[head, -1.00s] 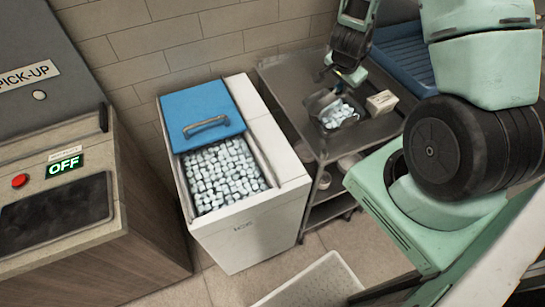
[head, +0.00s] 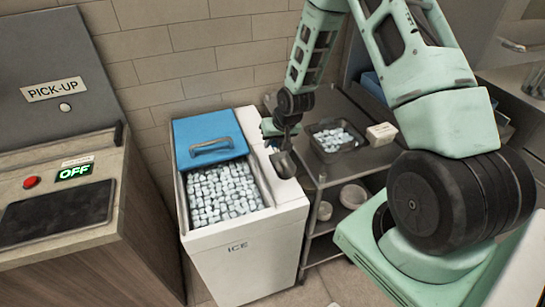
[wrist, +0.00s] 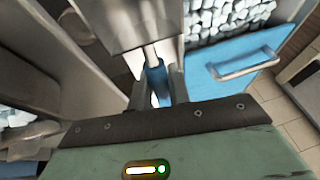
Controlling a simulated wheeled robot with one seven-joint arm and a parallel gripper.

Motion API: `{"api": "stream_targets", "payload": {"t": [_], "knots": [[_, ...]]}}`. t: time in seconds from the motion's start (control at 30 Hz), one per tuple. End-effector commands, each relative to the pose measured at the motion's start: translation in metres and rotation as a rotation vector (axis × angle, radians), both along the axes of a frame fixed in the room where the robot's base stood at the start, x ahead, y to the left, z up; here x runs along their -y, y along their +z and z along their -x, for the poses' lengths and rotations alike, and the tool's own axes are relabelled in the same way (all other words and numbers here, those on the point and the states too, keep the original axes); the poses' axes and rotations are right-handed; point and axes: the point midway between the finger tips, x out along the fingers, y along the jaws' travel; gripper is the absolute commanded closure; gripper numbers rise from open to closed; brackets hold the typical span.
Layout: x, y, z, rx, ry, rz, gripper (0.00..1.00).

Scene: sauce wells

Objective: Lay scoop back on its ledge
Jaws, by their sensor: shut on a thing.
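My gripper (head: 277,128) is shut on the scoop's blue handle, over the right side of the white ice bin (head: 246,252). The grey metal scoop (head: 284,164) hangs below it, in front of the bin's white right-hand ledge (head: 289,192). I cannot tell whether the scoop touches the ledge. In the wrist view the blue handle (wrist: 156,88) is between the two fingers, and the metal scoop bowl (wrist: 138,22) reaches up to the picture's top edge. The scoop's bowl looks empty from what shows.
The blue lid (head: 208,137) is slid back, leaving ice cubes (head: 222,190) exposed. Right of the bin, a metal cart (head: 350,165) bears a pan of ice (head: 336,138) and a small white box (head: 381,134). A pick-up counter (head: 60,205) stands at left.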

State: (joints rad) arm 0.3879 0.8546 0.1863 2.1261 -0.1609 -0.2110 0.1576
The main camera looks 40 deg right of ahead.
Motion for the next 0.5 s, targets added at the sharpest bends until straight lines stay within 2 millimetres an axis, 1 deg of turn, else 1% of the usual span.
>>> {"api": "stream_targets", "payload": {"t": [0.03, 0.17, 0.4, 0.5], "knots": [[0.0, -0.005, 0.001, -0.002, 0.0, 0.0, 1.0], [0.0, -0.013, 0.0, 0.0, -0.001, 0.0, 1.0], [0.0, -0.043, 0.0, -0.001, -0.001, -0.001, 1.0], [0.0, -0.051, 0.0, 0.0, -0.001, 0.0, 1.0]]}}
